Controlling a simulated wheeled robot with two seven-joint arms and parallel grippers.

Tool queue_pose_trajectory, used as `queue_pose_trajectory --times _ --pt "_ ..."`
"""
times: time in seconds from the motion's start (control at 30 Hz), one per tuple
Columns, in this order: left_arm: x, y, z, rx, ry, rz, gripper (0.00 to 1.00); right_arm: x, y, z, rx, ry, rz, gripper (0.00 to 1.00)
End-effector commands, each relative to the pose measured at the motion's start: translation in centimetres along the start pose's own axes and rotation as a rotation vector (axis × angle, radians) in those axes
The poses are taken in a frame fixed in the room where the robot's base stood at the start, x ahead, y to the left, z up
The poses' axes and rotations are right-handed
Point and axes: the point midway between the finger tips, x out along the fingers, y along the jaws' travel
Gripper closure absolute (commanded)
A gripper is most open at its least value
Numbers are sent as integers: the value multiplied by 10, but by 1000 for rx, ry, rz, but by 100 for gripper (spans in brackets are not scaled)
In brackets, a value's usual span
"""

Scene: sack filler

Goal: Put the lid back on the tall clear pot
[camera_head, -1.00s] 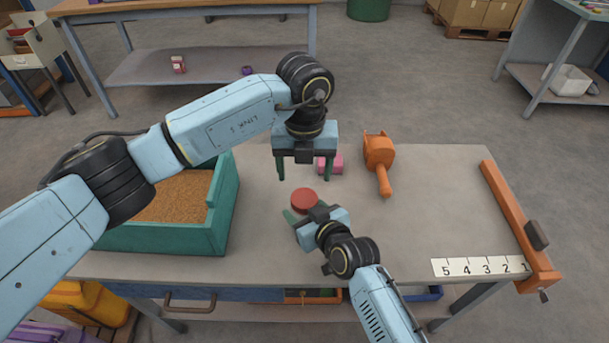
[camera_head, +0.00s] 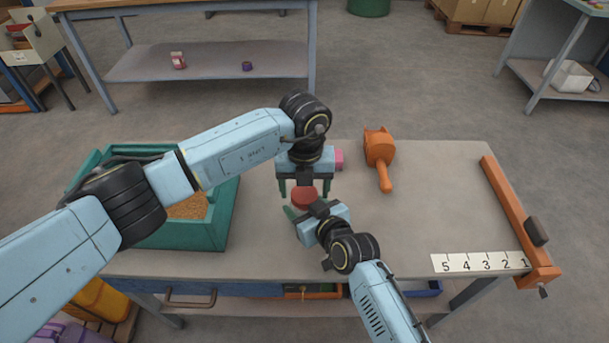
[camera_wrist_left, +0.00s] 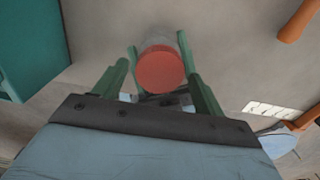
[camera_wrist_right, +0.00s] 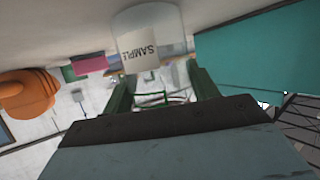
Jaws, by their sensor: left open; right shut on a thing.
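The red lid (camera_head: 304,196) lies flat over the top of the clear pot; it also shows in the left wrist view (camera_wrist_left: 161,70). I cannot tell how firmly it sits. The pot's clear wall (camera_wrist_left: 160,43) shows behind the lid, and its body with a SAMPLE label shows in the right wrist view (camera_wrist_right: 150,25). My right gripper (camera_head: 309,209) is shut on the pot from the near side. My left gripper (camera_head: 306,193) is open and points down, its fingers on either side of the lid with gaps, not closed on it.
A teal bin of grain (camera_head: 228,215) stands to the left. A pink block (camera_head: 339,159) and an orange tool (camera_head: 379,150) lie behind and right. An orange bar (camera_head: 515,215) and a numbered strip (camera_head: 480,263) are at the right edge. The table's middle right is clear.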

Motion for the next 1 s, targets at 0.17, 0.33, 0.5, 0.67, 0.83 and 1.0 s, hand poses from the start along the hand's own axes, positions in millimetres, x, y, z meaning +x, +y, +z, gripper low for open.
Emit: queue_pose_trajectory --times 0.17,0.33,0.5,0.67,0.83,1.0 --pt "6 0 0 0 1 1 29 0 0 1 0 -1 0 100" --pt "6 0 0 0 1 0 29 0 0 1 0 -1 0 100" --pt "6 0 0 0 0 0 48 0 0 1 0 -1 0 100" --pt "5 0 0 0 0 0 68 0 0 0 0 -1 0 100" --pt "5 0 0 45 -2 2 75 0 0 0 0 -1 0 100" --pt "5 1 1 234 -2 1 75 0 0 1 0 -1 0 100"
